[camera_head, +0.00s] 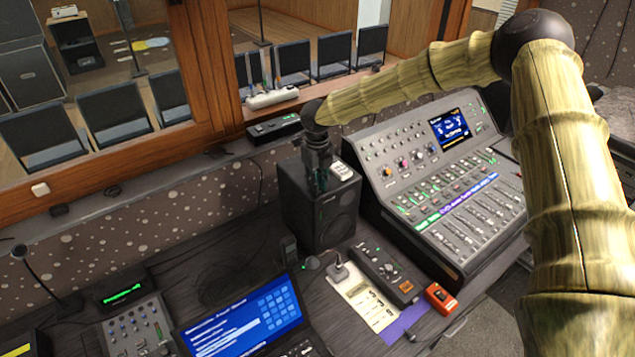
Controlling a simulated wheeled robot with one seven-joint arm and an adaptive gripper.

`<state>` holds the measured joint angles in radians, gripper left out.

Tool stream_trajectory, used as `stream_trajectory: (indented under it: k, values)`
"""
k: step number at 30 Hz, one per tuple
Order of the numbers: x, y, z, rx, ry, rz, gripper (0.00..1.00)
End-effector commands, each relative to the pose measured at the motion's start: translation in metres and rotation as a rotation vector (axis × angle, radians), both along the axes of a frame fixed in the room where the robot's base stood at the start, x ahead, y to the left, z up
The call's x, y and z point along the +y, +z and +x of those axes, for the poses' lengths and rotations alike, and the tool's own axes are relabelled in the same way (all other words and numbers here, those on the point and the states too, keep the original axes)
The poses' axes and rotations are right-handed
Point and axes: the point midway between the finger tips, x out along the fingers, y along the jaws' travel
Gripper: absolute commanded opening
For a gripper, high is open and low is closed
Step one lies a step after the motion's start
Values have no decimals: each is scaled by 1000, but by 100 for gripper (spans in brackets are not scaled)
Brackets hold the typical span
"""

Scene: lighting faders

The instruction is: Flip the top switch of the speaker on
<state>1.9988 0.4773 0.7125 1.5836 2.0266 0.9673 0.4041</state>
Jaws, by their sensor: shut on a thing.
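The speaker (322,222) is a black box standing upright on the dark desk, left of the mixing console. A small white block with dark marks (342,171) sits at its top right; it looks like the top switch, but its position is too small to read. My gripper (320,188) points down at the top of the speaker, just left of the white block. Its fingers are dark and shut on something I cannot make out. The fingers hide part of the speaker's top and upper front. I cannot tell whether they touch the white block.
The mixing console (450,180) stands close on the speaker's right, under my arm. A wooden window frame (205,75) and a black device (273,128) are behind. A laptop (240,322), a small black box (385,272) and an orange box (440,298) lie in front.

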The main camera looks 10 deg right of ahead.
Motion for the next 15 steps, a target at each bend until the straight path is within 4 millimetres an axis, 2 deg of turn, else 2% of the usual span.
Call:
stream_trajectory:
  k: [15]
  values:
    - [1,2,7,202,-2,-87,0]
